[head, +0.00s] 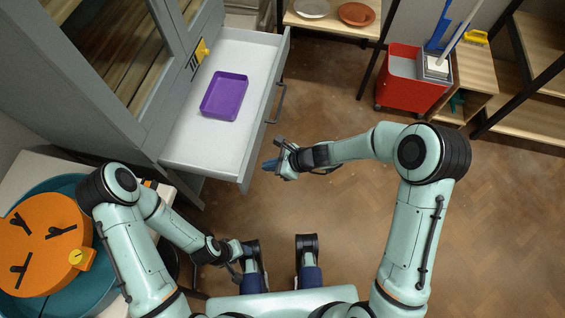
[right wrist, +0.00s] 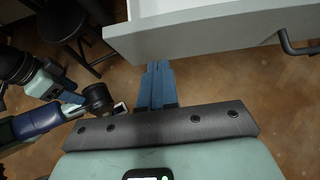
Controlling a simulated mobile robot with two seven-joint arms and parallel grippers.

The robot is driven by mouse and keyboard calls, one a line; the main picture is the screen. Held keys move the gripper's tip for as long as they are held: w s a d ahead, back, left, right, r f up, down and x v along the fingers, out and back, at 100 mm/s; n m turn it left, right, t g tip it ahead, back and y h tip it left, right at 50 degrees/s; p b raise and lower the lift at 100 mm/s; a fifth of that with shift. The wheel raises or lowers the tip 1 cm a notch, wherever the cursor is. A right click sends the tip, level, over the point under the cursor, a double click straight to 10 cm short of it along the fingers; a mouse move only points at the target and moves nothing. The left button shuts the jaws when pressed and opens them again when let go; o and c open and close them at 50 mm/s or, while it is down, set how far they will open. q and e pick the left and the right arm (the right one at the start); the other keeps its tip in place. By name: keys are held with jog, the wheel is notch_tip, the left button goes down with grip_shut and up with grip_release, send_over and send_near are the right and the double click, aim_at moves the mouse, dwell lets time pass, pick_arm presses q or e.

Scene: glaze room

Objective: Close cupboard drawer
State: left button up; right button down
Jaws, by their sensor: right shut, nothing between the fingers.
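The cupboard drawer (head: 255,75) is pulled out from the grey cupboard (head: 150,95) in the head view. It has a dark bar handle (head: 277,103) on its front panel. A purple tray (head: 224,96) lies inside it. My right gripper (head: 270,165) is shut and empty, just outside the drawer front near its lower end. In the right wrist view the blue fingers (right wrist: 156,82) are together beside the drawer front (right wrist: 200,30), with the handle (right wrist: 298,46) to the right. My left gripper (head: 238,270) is low, near my base; its fingers are too unclear to judge.
A yellow item (head: 202,50) sits at the drawer's back. A red cart (head: 405,88) stands at upper right beside a wooden shelf (head: 530,118). A teal tub (head: 75,295) with an orange round object (head: 40,235) is at left.

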aim_at(248, 164)
jog(key=a, duration=0.2)
jog(key=shift+w+a+f, duration=0.1)
jog(key=shift+w+a, duration=0.3)
pick_arm(q)
jog(key=shift+w+a+f, duration=0.1)
jog(key=shift+w, duration=0.1)
pick_arm(e)
jog(key=shift+w+a, duration=0.25)
jog(key=shift+a, duration=0.4)
jog(key=shift+a, duration=0.1)
